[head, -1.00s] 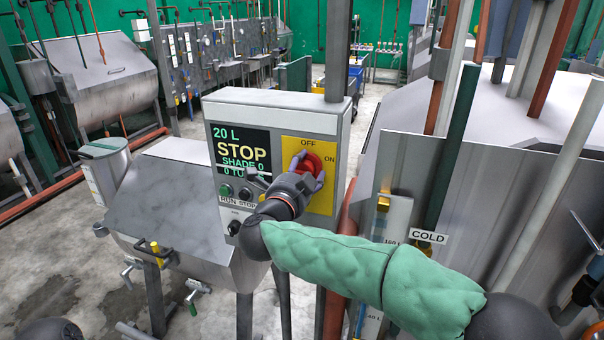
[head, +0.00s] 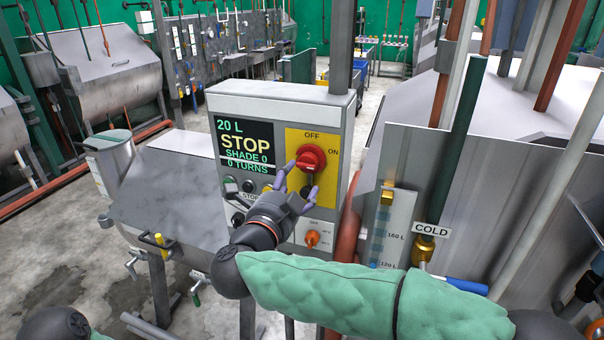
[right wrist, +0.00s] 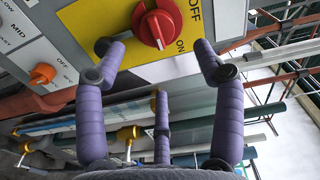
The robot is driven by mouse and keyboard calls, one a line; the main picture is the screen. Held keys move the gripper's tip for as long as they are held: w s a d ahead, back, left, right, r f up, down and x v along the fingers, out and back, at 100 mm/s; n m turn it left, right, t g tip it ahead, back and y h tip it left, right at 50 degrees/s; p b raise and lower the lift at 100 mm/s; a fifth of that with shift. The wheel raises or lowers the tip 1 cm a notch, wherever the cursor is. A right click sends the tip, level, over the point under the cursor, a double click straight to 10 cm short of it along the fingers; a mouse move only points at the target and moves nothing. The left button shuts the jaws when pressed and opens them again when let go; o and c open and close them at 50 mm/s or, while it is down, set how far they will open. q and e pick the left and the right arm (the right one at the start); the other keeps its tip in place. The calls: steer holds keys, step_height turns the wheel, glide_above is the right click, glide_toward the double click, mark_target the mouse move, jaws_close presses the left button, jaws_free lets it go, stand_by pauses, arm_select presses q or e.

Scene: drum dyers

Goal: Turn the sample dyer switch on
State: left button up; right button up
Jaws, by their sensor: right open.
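The sample dyer switch, a round red knob (head: 311,158), sits on a yellow plate (head: 325,143) marked OFF at the top and ON at the right. In the right wrist view the red knob (right wrist: 157,24) shows a white mark on its grip, but I cannot tell surely which label it points to. My right gripper (head: 301,180) is open and empty, just below and in front of the knob. In the right wrist view its purple fingers (right wrist: 158,60) are spread, apart from the knob. The display (head: 245,145) reads STOP. My left gripper is not in view.
A small orange knob (head: 312,239) is below the yellow plate. Push buttons (head: 231,186) sit under the display. A gauge board (head: 395,230) with a brass valve and a COLD sign (head: 430,230) stand to the right.

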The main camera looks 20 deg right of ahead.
steer(key=shift+v, duration=1.45)
